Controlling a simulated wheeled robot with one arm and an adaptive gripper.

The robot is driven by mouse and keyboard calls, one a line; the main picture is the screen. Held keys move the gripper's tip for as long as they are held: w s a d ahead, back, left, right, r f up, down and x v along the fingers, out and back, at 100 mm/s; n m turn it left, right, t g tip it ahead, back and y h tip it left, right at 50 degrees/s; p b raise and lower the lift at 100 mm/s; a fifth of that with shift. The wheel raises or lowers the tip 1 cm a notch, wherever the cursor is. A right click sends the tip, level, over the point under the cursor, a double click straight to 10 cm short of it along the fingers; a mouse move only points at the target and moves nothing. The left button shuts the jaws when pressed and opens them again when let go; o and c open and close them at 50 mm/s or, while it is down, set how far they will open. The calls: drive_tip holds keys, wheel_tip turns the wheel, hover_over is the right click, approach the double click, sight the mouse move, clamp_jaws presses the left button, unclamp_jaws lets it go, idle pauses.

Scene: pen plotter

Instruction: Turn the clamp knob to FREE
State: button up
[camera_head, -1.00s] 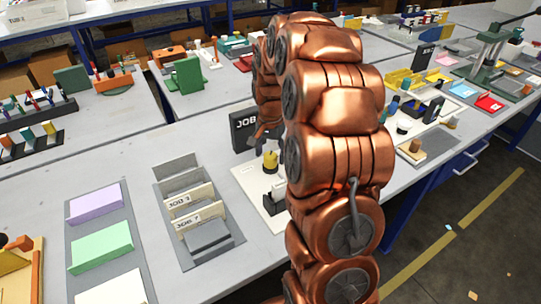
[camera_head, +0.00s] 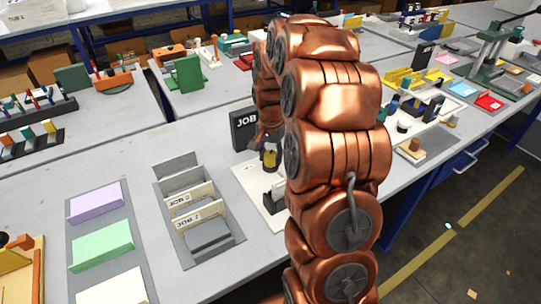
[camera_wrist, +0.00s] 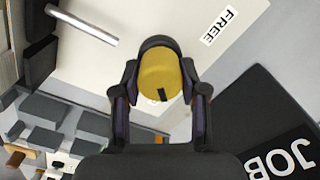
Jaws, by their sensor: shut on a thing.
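The yellow clamp knob (camera_wrist: 160,72) stands on a pale plotter plate (camera_wrist: 205,70) in the wrist view. A dark pointer mark on it faces the bottom of the picture, away from the FREE label (camera_wrist: 219,26) at the upper right. My gripper (camera_wrist: 160,92) is shut on the knob, with one dark finger on each side. In the head view, my gripper (camera_head: 268,144) is down at the knob (camera_head: 270,160), whose lower part shows. My arm hides much of the plotter there.
A black JOB board (camera_wrist: 262,125) stands close to the right of the knob in the wrist view. A silver bar (camera_wrist: 82,25) lies at upper left. In the head view, a card rack (camera_head: 200,205) stands left of the plotter.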

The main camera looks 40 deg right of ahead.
drive_tip(key=shift+n, duration=0.3)
drive_tip(key=n+b, duration=0.2)
drive_tip(key=n, duration=0.1)
drive_tip(key=shift+f+n, duration=0.15)
drive_tip(key=shift+n, duration=0.15)
drive_tip(key=n+b, duration=0.1)
drive_tip(key=n, duration=0.3)
drive_tip(key=shift+n, duration=0.3)
drive_tip(key=n, duration=0.4)
drive_tip(key=shift+a+b, duration=0.1)
drive_tip(key=shift+b, duration=0.2)
drive_tip(key=shift+n, duration=2.5)
drive_tip(key=o, duration=1.1)
drive_tip(key=shift+o, duration=0.2)
